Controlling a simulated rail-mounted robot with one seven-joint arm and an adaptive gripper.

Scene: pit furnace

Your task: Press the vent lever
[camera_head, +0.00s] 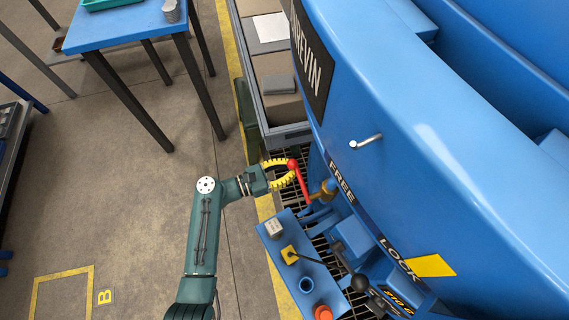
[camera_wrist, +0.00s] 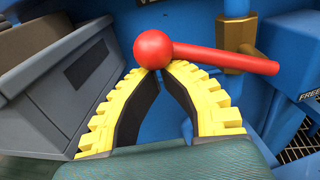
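The vent lever (camera_wrist: 222,58) is a red rod with a round red knob (camera_wrist: 153,49) at its free end, mounted on a brass-coloured fitting (camera_wrist: 240,35). In the wrist view the rod runs to the right, tilted slightly down. In the head view the lever (camera_head: 300,180) stands out beside the blue machine. My gripper (camera_wrist: 164,72) has yellow ridged fingers with dark inner pads. The fingertips are nearly together, with nothing held between them. They are right at the underside of the knob in the wrist view; I cannot tell whether they touch it. In the head view, my gripper (camera_head: 291,170) also meets the knob.
The large blue furnace body (camera_head: 430,130) fills the right side, with a metal handle (camera_head: 366,142). A blue control panel (camera_head: 272,244) with a yellow switch and a black-knobbed lever (camera_head: 359,283) is below my gripper. A grey bin (camera_head: 286,134) stands just above it.

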